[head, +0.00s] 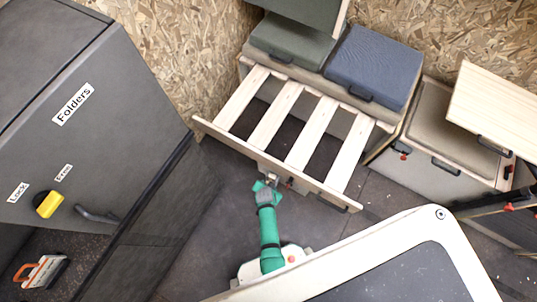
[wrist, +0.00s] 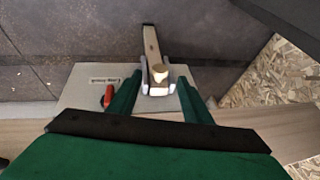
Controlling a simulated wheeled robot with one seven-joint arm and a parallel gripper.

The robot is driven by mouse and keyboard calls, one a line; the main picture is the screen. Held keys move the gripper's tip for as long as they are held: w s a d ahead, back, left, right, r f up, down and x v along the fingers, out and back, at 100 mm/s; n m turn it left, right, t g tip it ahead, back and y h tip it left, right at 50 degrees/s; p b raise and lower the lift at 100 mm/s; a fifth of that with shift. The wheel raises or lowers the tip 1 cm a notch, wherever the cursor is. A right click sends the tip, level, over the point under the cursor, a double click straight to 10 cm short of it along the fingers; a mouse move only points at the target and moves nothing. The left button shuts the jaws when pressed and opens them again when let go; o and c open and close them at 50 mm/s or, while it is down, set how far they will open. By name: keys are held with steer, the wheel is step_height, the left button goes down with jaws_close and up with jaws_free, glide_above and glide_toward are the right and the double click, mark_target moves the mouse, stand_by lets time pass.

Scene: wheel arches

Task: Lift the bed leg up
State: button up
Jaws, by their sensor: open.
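The bed leg (wrist: 152,48) shows in the wrist view as a narrow wooden bar with a dark end. A round pale knob or peg and a bright bracket are at its near end. My gripper (wrist: 158,82) is open, its green fingers apart on either side of the leg's near end; no contact is visible. In the head view my gripper (head: 266,184) is at the middle of the slatted bed frame's front rail (head: 236,143). The leg is small there and mostly hidden by my gripper.
In the wrist view a pale plate (wrist: 82,88) with a label and a red latch (wrist: 108,96) is beside the left finger. A grey cabinet (head: 140,110) stands left in the head view. Cushioned boxes (head: 374,66) are behind the slats. Dark floor (head: 200,235) is open between.

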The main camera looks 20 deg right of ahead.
steer(key=shift+x, duration=2.65)
jaws_close()
